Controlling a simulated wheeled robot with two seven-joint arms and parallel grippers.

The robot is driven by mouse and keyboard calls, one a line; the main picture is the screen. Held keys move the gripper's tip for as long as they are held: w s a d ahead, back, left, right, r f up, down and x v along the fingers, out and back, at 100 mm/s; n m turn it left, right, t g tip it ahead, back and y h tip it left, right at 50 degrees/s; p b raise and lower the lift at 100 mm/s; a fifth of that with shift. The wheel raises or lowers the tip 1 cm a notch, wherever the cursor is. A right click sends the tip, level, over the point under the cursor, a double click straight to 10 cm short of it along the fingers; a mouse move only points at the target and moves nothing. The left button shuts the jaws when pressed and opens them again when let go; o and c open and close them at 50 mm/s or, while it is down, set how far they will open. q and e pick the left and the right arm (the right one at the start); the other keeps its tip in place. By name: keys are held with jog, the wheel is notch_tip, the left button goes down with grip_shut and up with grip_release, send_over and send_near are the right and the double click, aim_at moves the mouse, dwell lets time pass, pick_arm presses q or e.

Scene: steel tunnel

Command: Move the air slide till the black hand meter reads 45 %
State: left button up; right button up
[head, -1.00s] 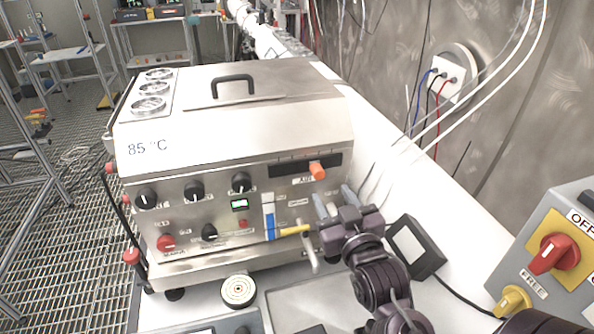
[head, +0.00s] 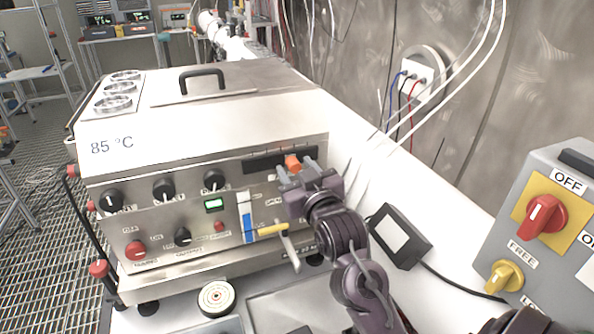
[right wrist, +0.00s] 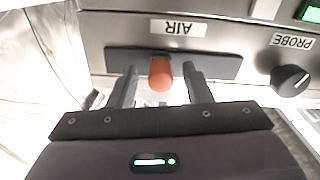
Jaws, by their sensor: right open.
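The air slide's orange knob (head: 293,162) sits in a dark slot (head: 262,163) on the front of the steel machine, right of the slot's middle. In the right wrist view the knob (right wrist: 160,75) shows between my fingers, under the upside-down AIR label (right wrist: 178,28). My right gripper (head: 298,170) is open, one finger on each side of the knob, with gaps visible. The black hand meter (head: 400,236) lies on the white bench right of the machine; its pale face shows no legible reading. My left gripper is out of view.
A yellow-handled lever (head: 272,230) and a blue-and-white gauge (head: 247,218) are below the slot. Several black knobs (head: 164,189) are to the left. A grey switch box (head: 560,235) stands at the right. White cables (head: 455,85) hang along the wall.

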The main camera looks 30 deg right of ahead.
grip_shut()
jog(key=shift+a+p, duration=0.1)
jog(key=shift+p, duration=0.3)
grip_release()
dwell(0.4)
